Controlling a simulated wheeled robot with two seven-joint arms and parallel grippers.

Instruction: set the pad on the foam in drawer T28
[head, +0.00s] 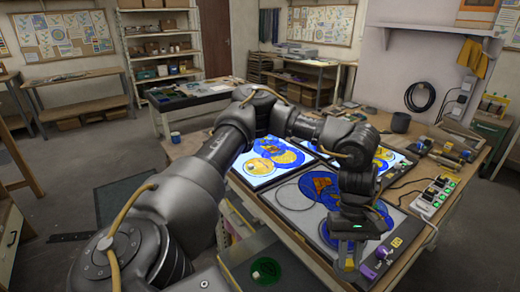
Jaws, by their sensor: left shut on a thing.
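My left gripper (348,262) points down over the front right part of the worktable, near the table's front edge. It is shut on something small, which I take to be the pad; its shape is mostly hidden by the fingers. An open drawer (232,254) juts out below the table edge, at the bottom middle of the view, to the left of the gripper. It has a dark lining, seemingly the foam, with a round green thing (266,270) in it. No drawer label is readable. My right gripper is out of view.
A purple-handled tool (384,252) lies right of the gripper.

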